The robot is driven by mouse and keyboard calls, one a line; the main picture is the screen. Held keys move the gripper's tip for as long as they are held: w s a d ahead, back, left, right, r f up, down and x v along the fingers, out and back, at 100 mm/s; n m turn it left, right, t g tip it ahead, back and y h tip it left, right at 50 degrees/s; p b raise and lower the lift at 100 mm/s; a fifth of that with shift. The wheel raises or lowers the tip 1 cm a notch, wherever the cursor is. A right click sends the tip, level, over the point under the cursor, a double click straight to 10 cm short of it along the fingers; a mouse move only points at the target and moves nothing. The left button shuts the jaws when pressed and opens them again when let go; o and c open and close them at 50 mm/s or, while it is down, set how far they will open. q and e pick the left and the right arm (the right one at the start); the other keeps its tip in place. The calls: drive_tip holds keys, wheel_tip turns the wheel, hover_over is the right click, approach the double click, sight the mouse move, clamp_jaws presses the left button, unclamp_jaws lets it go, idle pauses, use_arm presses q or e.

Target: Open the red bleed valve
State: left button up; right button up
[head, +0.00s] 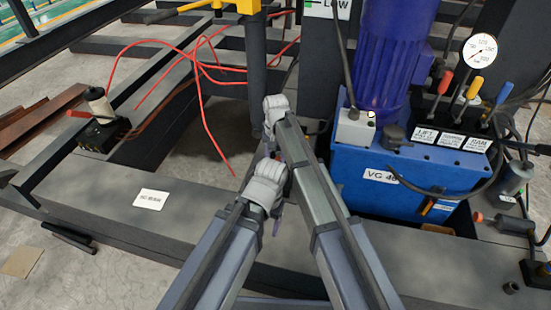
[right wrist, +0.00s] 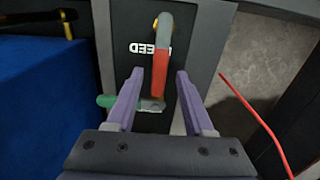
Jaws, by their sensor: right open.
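The red bleed valve lever (right wrist: 160,72) shows in the right wrist view on a dark plate with a BLEED label (right wrist: 141,48), which appears upside down. The lever runs up the picture to a grey end. A green handle (right wrist: 108,101) sticks out to the left at its lower end. My right gripper (right wrist: 158,76) is open, with one purple finger on each side of the red lever; I cannot tell whether either touches it. In the head view my arms hide the valve. My left gripper (head: 264,188) is beside my right wrist; its fingers are mostly hidden.
A blue pump unit (head: 400,180) with a purple motor (head: 392,60), gauge (head: 480,50) and several coloured levers stands at right. Red hoses (head: 205,75) loop at left above dark beams. A grey beam (head: 110,200) with a white label crosses the front left.

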wheel_tip(320, 180, up, 7)
drive_tip(key=p, duration=0.7)
drive_tip(key=shift+r, duration=0.2)
drive_tip(key=s+d+n, duration=0.2)
drive_tip(key=s+d, duration=1.9)
drive_tip(key=s+a+r+n+h+p, duration=0.15)
drive_tip(key=s+a+n, duration=0.35)
drive_tip(key=a, duration=0.6)
wheel_tip(320, 180, up, 38)
drive_tip(key=m+p, duration=0.1)
drive_tip(key=p, duration=3.6)
drive_tip(key=shift+s+p, duration=0.25)
drive_tip(key=shift+p, duration=0.15)
drive_tip(key=shift+d, duration=0.1)
